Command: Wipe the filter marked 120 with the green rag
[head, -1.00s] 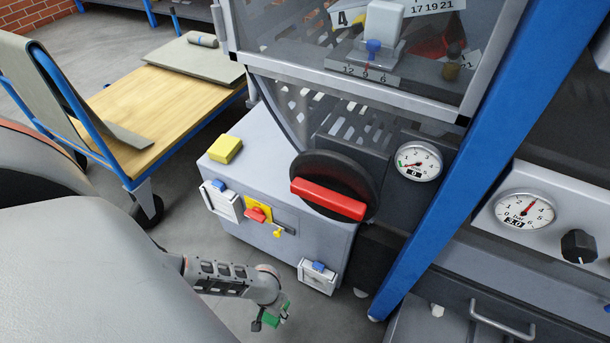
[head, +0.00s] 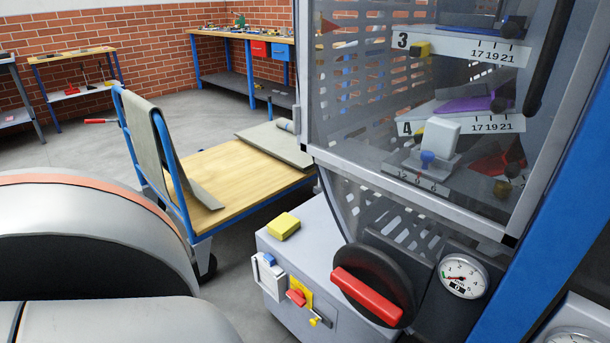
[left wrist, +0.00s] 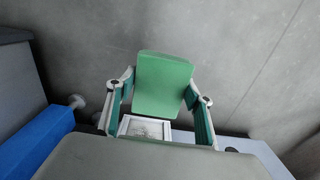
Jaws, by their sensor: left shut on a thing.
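The green rag (left wrist: 163,80) is a flat green pad between the fingers of my left gripper (left wrist: 160,95) in the left wrist view. The gripper is shut on it. A white-framed filter (left wrist: 146,128) shows just below the rag in that view, partly hidden by a grey surface in front. I cannot tell if rag and filter touch. In the head view, another white frame with a blue tab (head: 268,277) is on the grey cabinet's front. No 120 marking is readable on either frame. My left and right grippers are outside the head view.
Grey floor is open behind the trolley. A blue post (head: 520,270) stands at right.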

